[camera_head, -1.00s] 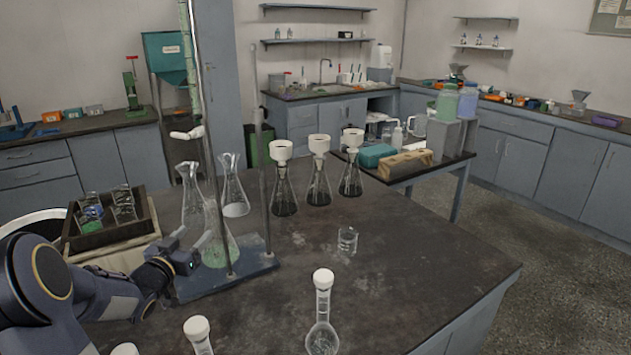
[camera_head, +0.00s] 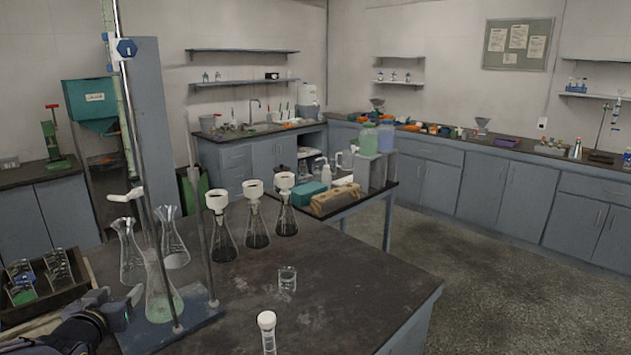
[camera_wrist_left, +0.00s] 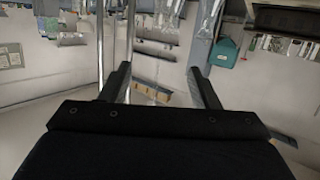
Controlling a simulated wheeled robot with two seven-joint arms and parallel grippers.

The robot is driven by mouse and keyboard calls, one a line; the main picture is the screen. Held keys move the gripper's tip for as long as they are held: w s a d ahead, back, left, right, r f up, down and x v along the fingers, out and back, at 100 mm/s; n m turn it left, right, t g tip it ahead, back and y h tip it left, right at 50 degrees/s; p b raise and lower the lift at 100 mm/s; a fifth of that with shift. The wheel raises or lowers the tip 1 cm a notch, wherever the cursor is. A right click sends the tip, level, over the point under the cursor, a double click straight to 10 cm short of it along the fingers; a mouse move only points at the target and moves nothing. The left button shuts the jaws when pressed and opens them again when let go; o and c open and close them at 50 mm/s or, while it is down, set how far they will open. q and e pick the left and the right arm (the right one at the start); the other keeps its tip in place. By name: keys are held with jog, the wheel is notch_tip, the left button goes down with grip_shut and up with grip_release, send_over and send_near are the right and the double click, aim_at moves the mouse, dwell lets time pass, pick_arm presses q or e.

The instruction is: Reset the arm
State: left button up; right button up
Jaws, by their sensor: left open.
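My left gripper (camera_head: 118,302) is at the lower left in the head view, low over the dark bench (camera_head: 350,295). Its two fingers are spread apart with nothing between them. They point toward a conical flask with green liquid (camera_head: 163,297), which stands on the blue base of a burette stand (camera_head: 197,315). The flask looks close to the fingertips but not held. In the left wrist view the open fingers (camera_wrist_left: 162,85) show an empty gap, with the room seen tilted behind. Most of my left arm is outside the head view. My right gripper is not seen.
A tray of small beakers (camera_head: 45,303) lies left of my gripper. Several flasks with white funnels (camera_head: 255,228) stand behind the stand. The bench's right part is clear.

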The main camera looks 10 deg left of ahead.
pick_arm(q)
jog(key=s+d+r+g+h+p, duration=0.3)
jog(key=s+d+r+g+p, duration=0.2)
jog(key=s+d+r+p, duration=0.7)
jog(key=s+d+f+m+g+h, duration=0.1)
jog(key=s+d+f+g+h, duration=0.1)
jog(key=s+d, duration=0.4)
jog(key=s+d+f+g+h, duration=0.2)
jog(key=s+d, duration=0.5)
jog(key=d, duration=0.1)
jog(key=shift+s+d+m+h+p, duration=0.15)
jog(key=shift+m+h+p, duration=0.25)
jog(key=shift+p, duration=0.05)
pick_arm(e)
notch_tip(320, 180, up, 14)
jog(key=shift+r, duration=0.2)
